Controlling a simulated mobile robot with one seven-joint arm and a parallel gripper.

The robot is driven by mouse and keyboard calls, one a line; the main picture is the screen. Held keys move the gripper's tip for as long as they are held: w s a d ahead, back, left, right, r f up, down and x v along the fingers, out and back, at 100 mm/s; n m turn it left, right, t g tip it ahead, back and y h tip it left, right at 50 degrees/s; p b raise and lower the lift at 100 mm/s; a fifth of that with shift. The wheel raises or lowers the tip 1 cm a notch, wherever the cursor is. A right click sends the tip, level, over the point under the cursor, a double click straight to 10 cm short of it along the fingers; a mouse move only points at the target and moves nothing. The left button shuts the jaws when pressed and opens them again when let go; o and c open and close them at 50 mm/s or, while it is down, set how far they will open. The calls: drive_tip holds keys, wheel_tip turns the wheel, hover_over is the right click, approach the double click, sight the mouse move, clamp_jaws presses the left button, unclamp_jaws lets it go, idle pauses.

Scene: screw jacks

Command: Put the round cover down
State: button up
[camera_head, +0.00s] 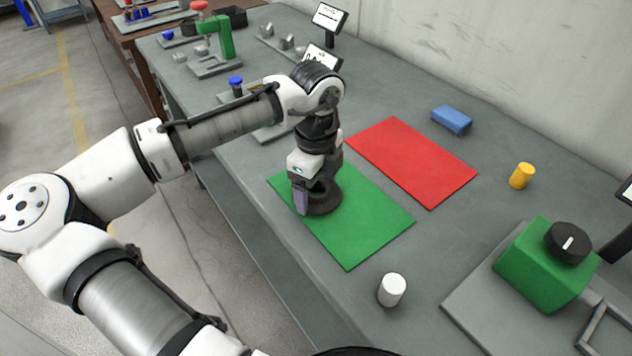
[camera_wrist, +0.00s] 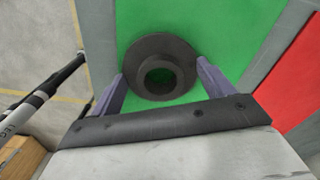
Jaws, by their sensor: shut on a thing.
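The round cover (camera_wrist: 143,58) is a dark grey disc with a raised hub and a central hole. It sits between the two purple-grey fingers of my gripper (camera_wrist: 160,85), which is shut on it. In the head view the cover (camera_head: 322,204) is at the left part of the green mat (camera_head: 362,232), under my gripper (camera_head: 308,197). The cover looks flat and very low over the mat; I cannot tell whether it touches it. My gripper hides part of the cover in the head view.
A red mat (camera_head: 412,162) lies beside the green one. A white cylinder (camera_head: 392,290), a yellow cylinder (camera_head: 522,176) and a blue block (camera_head: 452,119) stand around the mats. A green box with a black knob (camera_head: 545,265) is at right. The green mat's right part is clear.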

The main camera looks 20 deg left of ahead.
drive_tip(key=shift+f, duration=0.1)
drive_tip(key=o, duration=1.1)
wheel_tip(320, 180, up, 12)
drive_tip(key=shift+r+b, duration=0.15)
drive_tip(key=shift+b, duration=0.4)
drive_tip(key=shift+w, duration=0.1)
